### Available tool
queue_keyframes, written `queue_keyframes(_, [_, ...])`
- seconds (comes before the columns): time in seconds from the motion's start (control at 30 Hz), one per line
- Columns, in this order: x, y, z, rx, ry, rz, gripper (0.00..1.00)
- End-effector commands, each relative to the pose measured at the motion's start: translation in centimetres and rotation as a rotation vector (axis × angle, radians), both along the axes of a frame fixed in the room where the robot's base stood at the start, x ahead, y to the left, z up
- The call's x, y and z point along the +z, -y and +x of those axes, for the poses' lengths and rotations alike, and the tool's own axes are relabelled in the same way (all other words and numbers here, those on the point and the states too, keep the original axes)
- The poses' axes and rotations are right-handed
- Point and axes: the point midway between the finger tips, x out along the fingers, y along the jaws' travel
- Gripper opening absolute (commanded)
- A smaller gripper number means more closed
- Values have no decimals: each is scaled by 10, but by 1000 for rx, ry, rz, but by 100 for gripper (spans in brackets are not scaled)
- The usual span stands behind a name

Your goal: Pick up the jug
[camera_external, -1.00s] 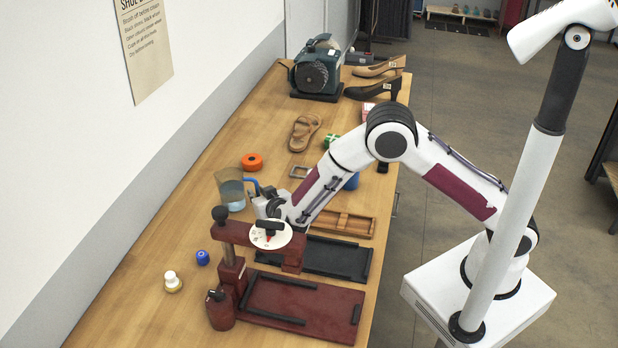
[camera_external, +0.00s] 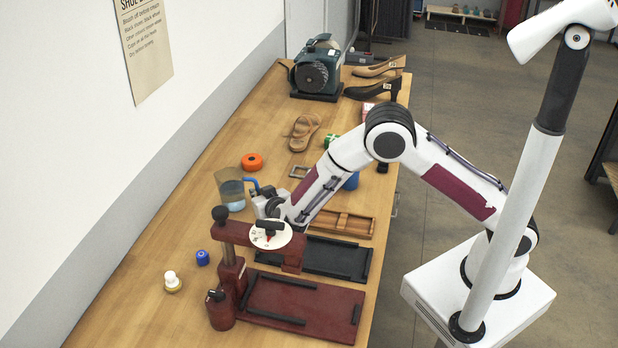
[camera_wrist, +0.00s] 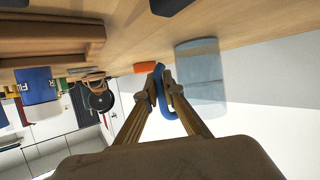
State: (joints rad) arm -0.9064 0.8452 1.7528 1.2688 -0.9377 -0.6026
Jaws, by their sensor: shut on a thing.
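The jug (camera_external: 231,188) is a clear, bluish vessel with a blue handle and stands upright on the wooden bench near the wall side. It also shows in the wrist view (camera_wrist: 202,75), where the picture is upside down. My gripper (camera_wrist: 160,84) is shut on the jug's blue handle, with a finger on each side of it. In the external view my gripper (camera_external: 258,200) is just right of the jug and partly hidden by my wrist. Whether the jug's base touches the bench is hard to tell.
A sandal (camera_external: 303,131) and a green grinder (camera_external: 318,72) are farther back. The bench by the wall is fairly clear.

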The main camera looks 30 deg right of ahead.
Motion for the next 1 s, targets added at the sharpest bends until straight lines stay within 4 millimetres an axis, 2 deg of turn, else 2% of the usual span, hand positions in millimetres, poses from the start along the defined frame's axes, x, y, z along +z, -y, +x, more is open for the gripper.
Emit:
queue_keyframes(0.57, [9, 0, 1, 0, 3, 3, 0])
queue_keyframes(1.0, [32, 0, 0, -1, 3, 3, 0])
